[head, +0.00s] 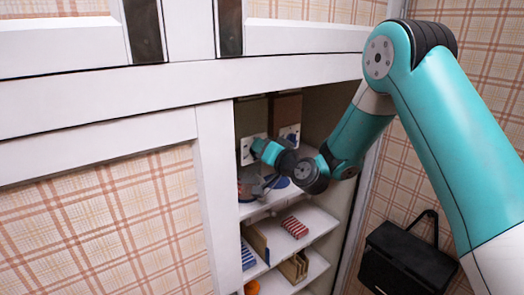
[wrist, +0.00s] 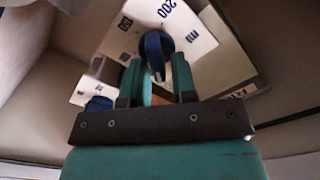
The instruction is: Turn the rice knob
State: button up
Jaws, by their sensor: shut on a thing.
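A white dial plate (wrist: 195,25) with printed numbers such as 200 fills the upper middle of the wrist view. A blue knob (wrist: 155,42) stands out from it. My gripper (wrist: 158,66) has its two teal fingers on either side of this knob and is shut on it. In the head view my gripper (head: 259,148) reaches into the open cupboard at the left white plate (head: 246,155), hiding its knob. A second white plate (head: 290,131) is to its right. The wrist view also shows another blue knob (wrist: 98,103) at lower left.
Shelves (head: 312,219) below my gripper hold a red-striped stack (head: 295,227), brown upright pieces (head: 293,267) and a blue striped item (head: 248,257). The cupboard's white frame (head: 218,190) stands close on the left. A black bag (head: 400,258) hangs at the right.

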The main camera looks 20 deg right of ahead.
jog(key=m, duration=0.4)
jog(key=shift+w+d+f+m, duration=0.1)
jog(key=shift+d+f+m, duration=0.1)
jog(key=shift+d+m, duration=0.1)
dwell(0.3)
jog(key=o, duration=0.7)
jog(key=shift+c, duration=0.2)
jog(key=b+v, duration=1.6)
jog(key=v, duration=0.1)
jog(key=shift+s+b, duration=0.2)
jog(key=shift+b, duration=0.1)
